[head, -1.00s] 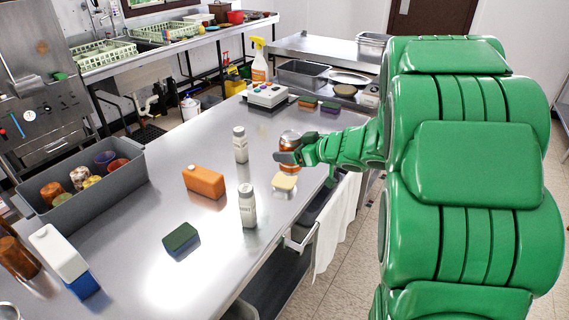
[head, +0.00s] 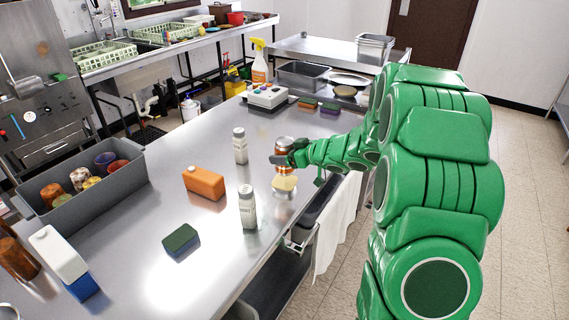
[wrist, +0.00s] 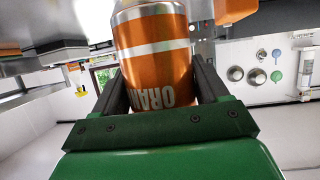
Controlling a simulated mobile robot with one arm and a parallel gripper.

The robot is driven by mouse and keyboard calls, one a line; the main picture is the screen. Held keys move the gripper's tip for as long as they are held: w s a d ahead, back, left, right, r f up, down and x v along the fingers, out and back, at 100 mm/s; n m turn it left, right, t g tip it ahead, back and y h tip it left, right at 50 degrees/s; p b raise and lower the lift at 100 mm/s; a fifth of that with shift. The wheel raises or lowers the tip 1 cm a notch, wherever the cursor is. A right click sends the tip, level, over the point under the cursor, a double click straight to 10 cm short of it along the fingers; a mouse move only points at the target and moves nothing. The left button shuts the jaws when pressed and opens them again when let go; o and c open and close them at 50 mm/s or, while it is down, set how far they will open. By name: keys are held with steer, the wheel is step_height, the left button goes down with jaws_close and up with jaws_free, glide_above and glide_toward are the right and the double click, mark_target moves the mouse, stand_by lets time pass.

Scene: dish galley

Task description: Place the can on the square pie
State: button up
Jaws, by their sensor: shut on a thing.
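The can (head: 284,148) is orange with silver bands and a silver end. My gripper (head: 279,160) is shut on it, and the can looks roughly upright in the head view. In the wrist view the can (wrist: 155,50) sits between the two dark fingers. The square pie (head: 284,184) is a small pale yellow block near the right edge of the steel counter. The can shows just behind or above the pie in the head view; I cannot tell whether they touch. The pie does not show clearly in the wrist view.
Two white bottles (head: 247,208) (head: 240,148) and an orange block (head: 204,183) stand left of the pie. A green-topped sponge (head: 181,240) lies nearer. A grey bin (head: 84,198) of cups is at left.

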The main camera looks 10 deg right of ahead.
steer(key=shift+w+f, duration=0.4)
steer(key=shift+f, duration=1.65)
steer(key=shift+f, duration=0.15)
steer(key=o, duration=1.3)
steer(key=shift+o, duration=0.2)
